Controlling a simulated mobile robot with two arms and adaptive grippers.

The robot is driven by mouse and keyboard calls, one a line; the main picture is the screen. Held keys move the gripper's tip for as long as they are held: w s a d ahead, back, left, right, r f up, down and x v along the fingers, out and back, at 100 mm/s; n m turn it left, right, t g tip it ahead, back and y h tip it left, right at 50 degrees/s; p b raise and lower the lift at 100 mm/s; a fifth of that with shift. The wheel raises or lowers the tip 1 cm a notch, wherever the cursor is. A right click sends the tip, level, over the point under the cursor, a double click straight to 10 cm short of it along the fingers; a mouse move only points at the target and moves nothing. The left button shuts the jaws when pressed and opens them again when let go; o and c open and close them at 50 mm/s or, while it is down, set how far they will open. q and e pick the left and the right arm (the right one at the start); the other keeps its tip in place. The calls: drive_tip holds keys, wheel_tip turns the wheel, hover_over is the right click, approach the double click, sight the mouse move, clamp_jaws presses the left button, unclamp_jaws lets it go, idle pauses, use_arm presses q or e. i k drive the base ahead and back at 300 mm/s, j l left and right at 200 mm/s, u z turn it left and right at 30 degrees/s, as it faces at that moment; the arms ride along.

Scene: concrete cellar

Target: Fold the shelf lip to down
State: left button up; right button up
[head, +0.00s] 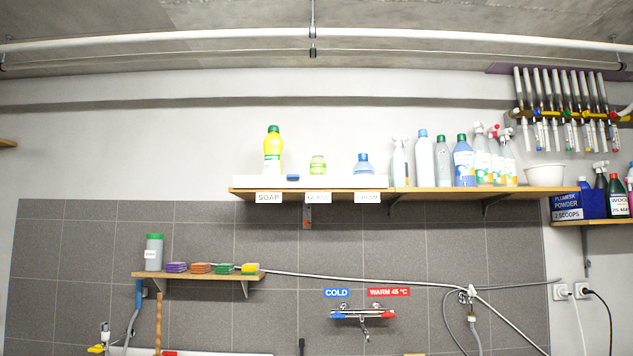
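The shelf lip (340,182) is a white strip along the left part of the front edge of the long wooden shelf (450,194). It stands up above the shelf board, and a small blue piece (293,178) shows on it. A yellow bottle with a green cap (272,152), a small green-labelled bottle (318,166) and a small blue-capped bottle (363,165) stand behind it, their bases hidden by the lip. Labels hang below the shelf edge, the left one reading SOAP (269,198). Neither of my grippers is in view.
Several spray bottles and bottles (464,162) and a white bowl (545,174) stand on the shelf's right part. A lower shelf (200,276) holds a grey canister (154,252) and sponges. Taps (362,314) and a hose are below. The space before the lip looks clear.

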sight(287, 181)
drive_tip(key=i+l+u, duration=0.25)
drive_tip(key=i+l, duration=0.45)
drive_tip(key=i+l+u, duration=0.2)
drive_tip(key=i+l, duration=0.6)
